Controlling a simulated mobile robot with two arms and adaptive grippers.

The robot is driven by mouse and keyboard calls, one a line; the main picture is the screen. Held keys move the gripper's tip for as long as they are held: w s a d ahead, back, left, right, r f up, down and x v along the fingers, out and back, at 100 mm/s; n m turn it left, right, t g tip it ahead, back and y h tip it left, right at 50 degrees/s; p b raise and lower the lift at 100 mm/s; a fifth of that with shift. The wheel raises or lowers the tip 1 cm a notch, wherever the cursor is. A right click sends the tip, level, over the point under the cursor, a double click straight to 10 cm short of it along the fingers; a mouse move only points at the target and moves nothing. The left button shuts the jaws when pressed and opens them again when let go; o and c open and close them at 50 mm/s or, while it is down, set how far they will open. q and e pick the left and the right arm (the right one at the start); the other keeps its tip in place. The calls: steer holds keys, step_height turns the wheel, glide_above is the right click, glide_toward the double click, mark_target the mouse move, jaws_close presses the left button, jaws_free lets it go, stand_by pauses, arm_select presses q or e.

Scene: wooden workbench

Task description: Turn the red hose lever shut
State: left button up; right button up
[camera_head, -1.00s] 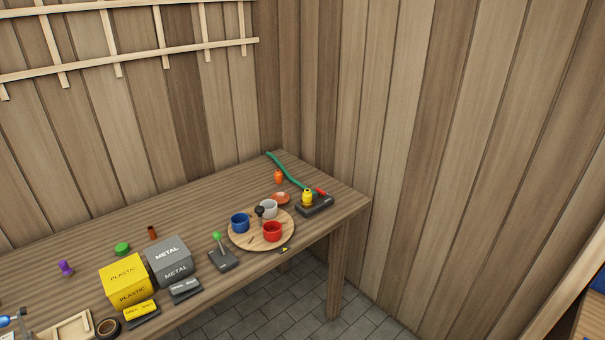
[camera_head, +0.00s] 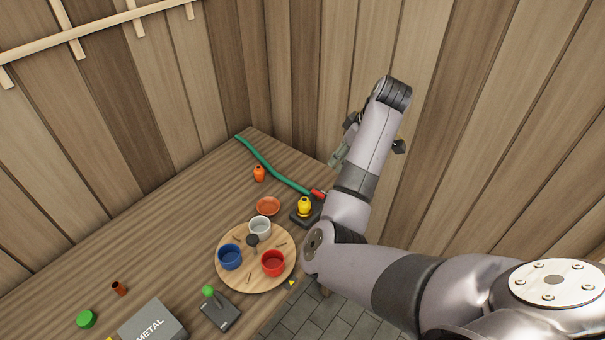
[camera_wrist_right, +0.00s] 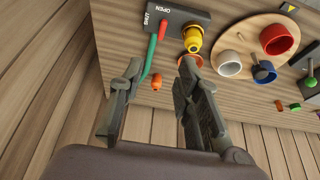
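The red lever (camera_wrist_right: 162,27) is on a dark box (camera_wrist_right: 180,18) printed OPEN and SHUT, at the top of the right wrist view. It lies in line with the end of a green hose (camera_wrist_right: 150,58); I cannot tell whether they touch. In the head view the red lever (camera_head: 318,194) and box (camera_head: 301,216) are beside my right arm, which hides part of the box. My right gripper (camera_wrist_right: 155,78) is open and empty, with its fingers spread short of the lever. In the head view the right gripper (camera_head: 345,143) is partly behind the arm. My left gripper is not in view.
A yellow fitting (camera_head: 305,206) stands on the box. Nearby are an orange bottle (camera_head: 259,173), an orange dish (camera_head: 268,206) and a round board (camera_head: 226,276) with cups. A green-knobbed lever (camera_head: 208,292) is nearer. Wooden walls close off the corner behind.

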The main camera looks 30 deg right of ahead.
glide_toward(318, 193)
steer(key=p+x, duration=0.1)
steer(key=x, duration=0.6)
steer(key=shift+d, duration=0.1)
steer(key=shift+w+f, duration=0.15)
steer(key=shift+f, duration=0.3)
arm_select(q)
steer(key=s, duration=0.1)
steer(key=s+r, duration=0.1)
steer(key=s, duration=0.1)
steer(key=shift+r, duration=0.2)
arm_select(e)
steer(key=shift+c, duration=0.5)
jaws_close()
